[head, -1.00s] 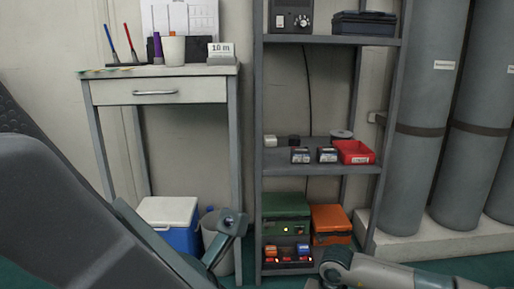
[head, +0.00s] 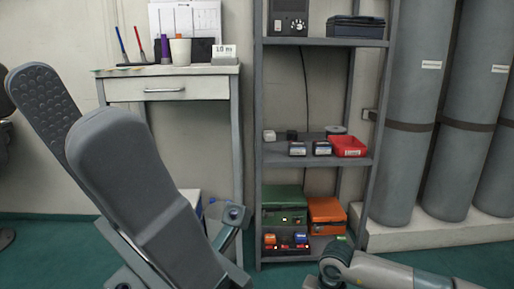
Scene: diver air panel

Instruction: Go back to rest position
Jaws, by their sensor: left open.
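My left gripper (head: 62,108) stands large and close to the camera at the left of the head view. Its two grey fingers are apart, and the far one shows a dotted pad. I see nothing held between them. The fingers point up and to the left, in front of the white table's left side. Part of my right arm shows low at the right, in front of the shelf's foot. My right gripper is not seen.
A white table (head: 170,90) with a drawer carries a cup (head: 180,51) and a "10 m" sign (head: 224,54). A grey shelf (head: 280,153) holds a red bin (head: 348,147), a green box (head: 284,203) and an orange box (head: 326,214). Tall grey cylinders (head: 411,150) stand right. Green floor shows below.

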